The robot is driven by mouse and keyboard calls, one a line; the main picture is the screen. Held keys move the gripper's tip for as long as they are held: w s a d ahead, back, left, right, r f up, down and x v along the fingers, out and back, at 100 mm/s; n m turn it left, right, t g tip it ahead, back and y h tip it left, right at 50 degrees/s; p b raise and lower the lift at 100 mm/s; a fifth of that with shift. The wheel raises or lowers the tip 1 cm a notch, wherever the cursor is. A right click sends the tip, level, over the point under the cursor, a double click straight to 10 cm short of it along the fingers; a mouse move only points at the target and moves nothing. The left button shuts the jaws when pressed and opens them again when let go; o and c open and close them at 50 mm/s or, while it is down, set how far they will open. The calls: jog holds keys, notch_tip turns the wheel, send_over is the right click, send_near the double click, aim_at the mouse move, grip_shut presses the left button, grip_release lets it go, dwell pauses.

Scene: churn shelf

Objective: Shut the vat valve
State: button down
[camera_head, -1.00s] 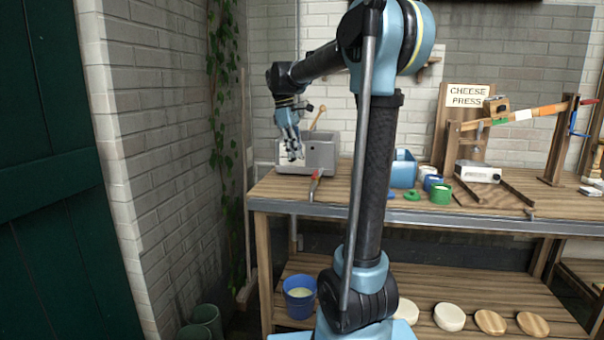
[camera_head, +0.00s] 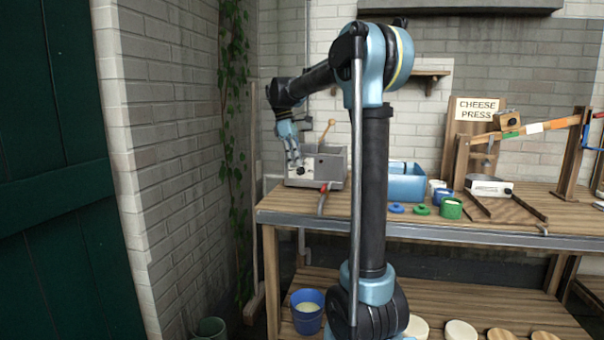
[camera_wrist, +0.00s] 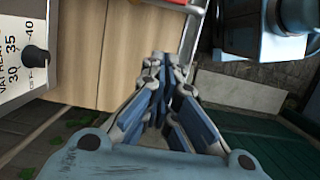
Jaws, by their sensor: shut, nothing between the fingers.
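The grey metal vat (camera_head: 334,168) stands at the left end of the bench top. A red-tipped lever (camera_head: 323,190) is at its front, at the bench edge; it points toward the bench front and I cannot tell its exact setting. In the wrist view a red bar (camera_wrist: 178,4) shows at the top edge, partly cut off. The vat's white panel with a black heat knob (camera_wrist: 36,57) is at the left there. My gripper (camera_head: 297,164) is shut and empty, pointing down in front of the vat panel, left of the lever. It also shows in the wrist view (camera_wrist: 163,62).
A blue tub (camera_head: 405,187), a green pot (camera_head: 451,208) and the cheese press (camera_head: 478,140) stand along the bench (camera_head: 400,231) to the right. A brick wall (camera_head: 165,150) with ivy is close on the left. A blue bucket (camera_head: 306,309) sits on the lower shelf.

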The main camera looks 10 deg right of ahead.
aim_at(324, 189)
jog(key=x, duration=0.8)
jog(key=shift+d+f, duration=0.1)
jog(key=shift+f, duration=0.25)
jog(key=d, duration=0.1)
jog(key=s+d, duration=0.1)
jog(key=d, duration=0.1)
jog(key=shift+f, duration=0.15)
jog(key=shift+s+d, duration=0.2)
jog(key=shift+d, duration=0.25)
jog(key=shift+s+a, duration=0.1)
jog(key=shift+d+n, duration=0.25)
jog(key=shift+n, duration=0.15)
jog(key=shift+s, duration=0.1)
